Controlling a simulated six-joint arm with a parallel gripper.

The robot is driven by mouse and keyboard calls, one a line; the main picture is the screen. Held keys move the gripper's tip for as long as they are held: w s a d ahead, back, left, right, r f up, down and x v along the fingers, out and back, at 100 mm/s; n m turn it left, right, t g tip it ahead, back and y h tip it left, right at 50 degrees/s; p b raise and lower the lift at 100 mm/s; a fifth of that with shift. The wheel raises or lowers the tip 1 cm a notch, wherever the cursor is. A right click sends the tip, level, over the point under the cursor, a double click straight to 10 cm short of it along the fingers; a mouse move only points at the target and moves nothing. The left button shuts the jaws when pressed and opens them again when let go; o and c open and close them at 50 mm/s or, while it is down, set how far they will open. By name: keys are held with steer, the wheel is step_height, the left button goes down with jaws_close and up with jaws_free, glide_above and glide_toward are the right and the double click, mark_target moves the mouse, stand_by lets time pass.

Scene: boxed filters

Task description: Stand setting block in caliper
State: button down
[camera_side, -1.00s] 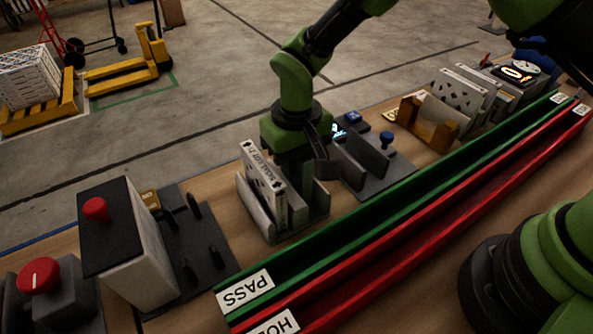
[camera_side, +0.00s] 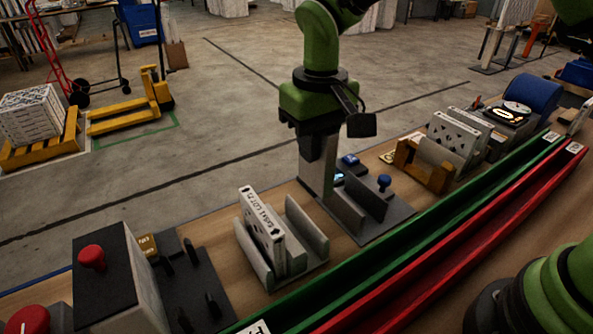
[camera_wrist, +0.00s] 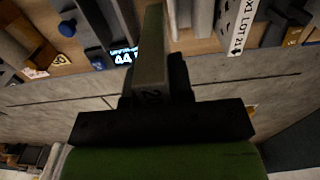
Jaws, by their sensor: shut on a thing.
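My gripper (camera_side: 318,148) is shut on the grey setting block (camera_side: 318,178), which hangs upright below the fingers. The block also shows in the wrist view (camera_wrist: 152,50), between the dark fingers. The caliper (camera_side: 362,200) is a dark grey base with upright plates, a blue knob and a small lit display (camera_wrist: 123,56). In the side view the block's lower end overlaps the left end of the caliper. I cannot tell whether it touches the caliper or stands above it.
A grey rack (camera_side: 311,230) holding a white lettered box (camera_side: 262,225) stands to the left. A wooden holder (camera_side: 425,172) with boxes is to the right. Green (camera_side: 440,201) and red (camera_side: 470,220) channels run along the front. A black-topped box with a red button (camera_side: 92,257) is at lower left.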

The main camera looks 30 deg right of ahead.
steer(key=d+r, duration=0.1)
steer(key=d, duration=0.8)
steer(key=shift+s+r, duration=0.2)
steer(key=shift+s, duration=0.15)
steer(key=shift+f, duration=0.1)
steer(key=shift+f, duration=2.35)
steer(key=shift+f, duration=0.15)
steer(key=shift+f, duration=1.05)
steer(key=shift+f, duration=0.15)
steer(key=shift+f, duration=0.75)
steer(key=shift+f, duration=0.8)
